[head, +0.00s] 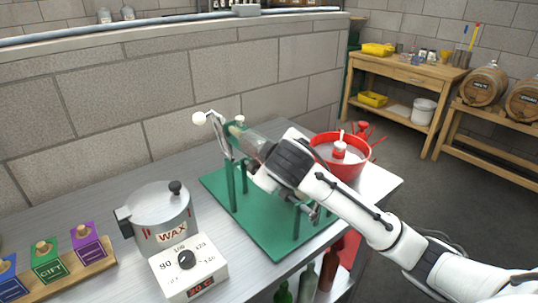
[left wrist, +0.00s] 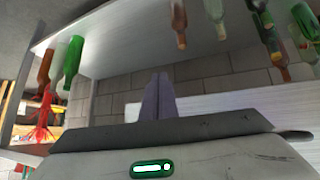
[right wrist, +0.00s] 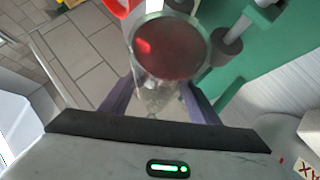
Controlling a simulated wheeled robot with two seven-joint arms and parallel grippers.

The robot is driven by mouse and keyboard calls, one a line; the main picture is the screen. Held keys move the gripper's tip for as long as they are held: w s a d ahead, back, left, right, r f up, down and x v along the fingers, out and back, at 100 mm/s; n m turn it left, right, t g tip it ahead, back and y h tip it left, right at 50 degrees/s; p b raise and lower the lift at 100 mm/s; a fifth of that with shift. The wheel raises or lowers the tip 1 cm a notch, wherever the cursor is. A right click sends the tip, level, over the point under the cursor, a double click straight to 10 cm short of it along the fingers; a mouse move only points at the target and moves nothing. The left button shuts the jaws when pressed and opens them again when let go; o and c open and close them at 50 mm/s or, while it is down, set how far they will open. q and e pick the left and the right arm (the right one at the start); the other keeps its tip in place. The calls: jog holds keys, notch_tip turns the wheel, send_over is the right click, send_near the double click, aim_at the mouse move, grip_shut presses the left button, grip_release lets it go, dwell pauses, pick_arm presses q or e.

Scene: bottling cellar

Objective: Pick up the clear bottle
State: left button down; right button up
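The clear bottle (head: 252,141) is tilted at my right gripper (head: 268,158), above the green stand (head: 270,238). In the right wrist view, the bottle (right wrist: 157,88) lies between the two fingers of my right gripper (right wrist: 158,92), which press against its sides. Its wide round end points away from the wrist and shows dark red. In the head view, the gripper and forearm hide part of the bottle and stand. My left gripper (left wrist: 157,95) is outside the head view. In the left wrist view its fingers are together and empty.
A wax pot (head: 160,218), a temperature box (head: 188,268) and a wooden rack (head: 75,278) with coloured blocks stand left of the stand. A red basin (head: 352,170) is behind my right arm. Green and brown bottles (left wrist: 73,60) show around the shelf in the left wrist view.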

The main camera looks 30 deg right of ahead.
jog(key=c, duration=1.1)
jog(key=shift+w+d+r, duration=0.1)
jog(key=shift+w+r, duration=0.05)
jog(key=shift+r, duration=0.6)
notch_tip(320, 180, up, 9)
jog(key=shift+f, duration=0.1)
